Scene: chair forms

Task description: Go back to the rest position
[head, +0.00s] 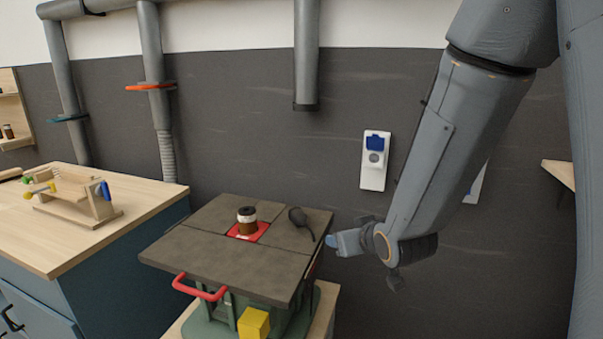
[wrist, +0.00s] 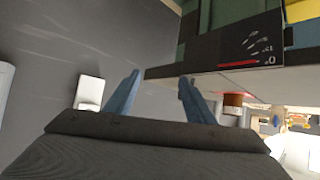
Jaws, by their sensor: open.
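My gripper (head: 333,241) is in the head view at the right of the grey-topped machine table (head: 210,255), close to its right edge and apart from it. In the wrist view my gripper (wrist: 158,80) shows two blue fingers spread apart with nothing between them. My arm comes down from the upper right of the head view. A brown jar with a white band (head: 247,220) stands on a red square (head: 262,232) in the tabletop. A dark rounded object with a thin stem (head: 301,219) lies on the tabletop near its right edge.
A wooden-topped workbench (head: 150,192) with a wooden rig (head: 80,200) stands at the left. A red handle (head: 200,289) sticks out from the machine's front, with a yellow block (head: 253,323) below. A white socket (head: 374,160) is on the dark wall. Grey pipes (head: 306,60) hang above.

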